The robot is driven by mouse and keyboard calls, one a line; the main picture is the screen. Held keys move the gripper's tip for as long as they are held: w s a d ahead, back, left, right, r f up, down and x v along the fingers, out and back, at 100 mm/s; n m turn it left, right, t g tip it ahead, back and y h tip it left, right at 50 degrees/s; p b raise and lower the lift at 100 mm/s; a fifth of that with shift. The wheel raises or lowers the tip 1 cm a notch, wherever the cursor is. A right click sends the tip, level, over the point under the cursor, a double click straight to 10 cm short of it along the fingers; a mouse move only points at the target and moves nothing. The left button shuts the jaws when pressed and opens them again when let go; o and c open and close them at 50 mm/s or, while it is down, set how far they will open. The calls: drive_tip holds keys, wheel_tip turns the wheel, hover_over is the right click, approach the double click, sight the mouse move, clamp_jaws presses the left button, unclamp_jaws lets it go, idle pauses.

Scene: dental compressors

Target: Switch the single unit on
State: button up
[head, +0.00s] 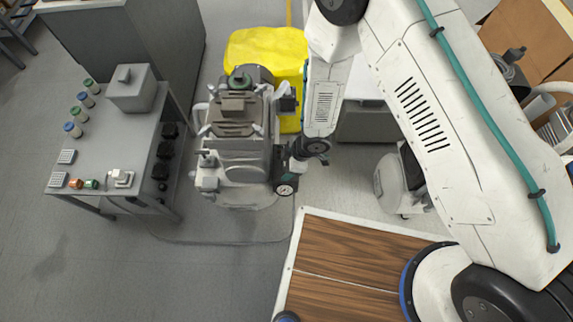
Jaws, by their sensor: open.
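A compressor unit (235,150) with a grey-brown top block, pale body and several fittings stands on the floor left of centre. My arm comes down on its right side. The unit's switch cannot be made out.
A grey bench (112,150) with several small jars and a box (131,88) stands left of the unit. A yellow covered object (266,48) is behind it. A white rounded machine (391,184) stands to the right. Bare floor (130,270) lies at front left.

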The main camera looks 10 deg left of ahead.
drive_tip(key=c, duration=1)
drive_tip(key=shift+m, duration=0.4)
drive_tip(key=m+t, duration=0.1)
drive_tip(key=m, duration=0.1)
drive_tip(key=shift+s+m, duration=0.1)
drive_tip(key=shift+m, duration=0.2)
drive_tip(key=m+t, duration=0.1)
drive_tip(key=m, duration=0.2)
drive_tip(key=shift+s+m+t, duration=0.1)
drive_tip(key=shift+m+t, duration=0.2)
drive_tip(key=m+t, duration=0.1)
drive_tip(key=m, duration=0.2)
drive_tip(key=m+t+h, duration=0.1)
drive_tip(key=m, duration=0.2)
drive_tip(key=shift+s+a, duration=0.1)
drive_tip(key=shift+a, duration=0.05)
drive_tip(key=shift+m+h, duration=0.3)
drive_tip(key=shift+m, duration=0.1)
